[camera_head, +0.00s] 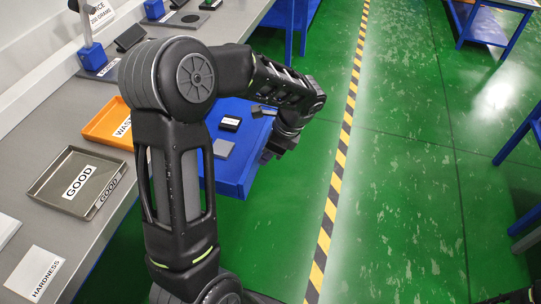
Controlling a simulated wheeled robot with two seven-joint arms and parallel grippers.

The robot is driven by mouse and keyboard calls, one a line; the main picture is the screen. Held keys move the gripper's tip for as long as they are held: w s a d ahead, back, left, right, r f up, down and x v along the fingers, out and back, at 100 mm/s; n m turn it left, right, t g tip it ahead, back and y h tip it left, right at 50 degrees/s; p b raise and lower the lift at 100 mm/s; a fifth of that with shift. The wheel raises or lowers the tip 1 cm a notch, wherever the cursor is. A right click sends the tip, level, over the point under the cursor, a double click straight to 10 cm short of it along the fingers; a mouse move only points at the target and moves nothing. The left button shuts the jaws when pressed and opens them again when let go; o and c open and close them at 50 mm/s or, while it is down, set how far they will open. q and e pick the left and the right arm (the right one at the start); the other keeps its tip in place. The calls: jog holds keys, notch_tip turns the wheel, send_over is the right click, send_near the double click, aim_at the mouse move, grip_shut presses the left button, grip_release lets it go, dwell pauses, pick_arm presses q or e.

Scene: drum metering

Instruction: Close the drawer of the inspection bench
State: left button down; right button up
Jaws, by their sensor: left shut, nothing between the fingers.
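The blue drawer (232,182) of the inspection bench (58,142) stands pulled out to the right, over the floor. A small dark block (230,123) and a flat grey square piece (222,149) lie in it. My left arm rises in front of the bench, hides part of the drawer and bends over to its outer side. My left gripper (270,153) is shut and empty, pointing down at the drawer's outer front edge. I cannot tell whether it touches the drawer.
An orange tray (104,119) and a grey GOOD tray (48,184) sit on the bench top, with a HARDNESS card (33,275) nearby. The green floor (405,180) to the right is clear, crossed by a yellow-black stripe (335,190). Blue tables stand at the far right.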

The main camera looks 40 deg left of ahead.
pick_arm(q)
jog(key=s+a+p, duration=0.1)
jog(key=s+a, duration=0.1)
jog(key=a, duration=0.4)
jog(key=s+a+p, duration=0.2)
jog(key=a, duration=0.4)
jog(key=s+a+p, duration=0.1)
jog(key=s+a, duration=0.1)
jog(key=a, duration=0.5)
jog(key=shift+s+p, duration=0.3)
jog(key=shift+s, duration=0.05)
jog(key=shift+s+a, duration=0.15)
jog(key=shift+a, duration=0.25)
pick_arm(e)
notch_tip(320, 180, up, 5)
jog(key=shift+f, duration=0.15)
pick_arm(q)
jog(key=shift+a+r, duration=0.1)
pick_arm(e)
jog(key=shift+d, duration=0.1)
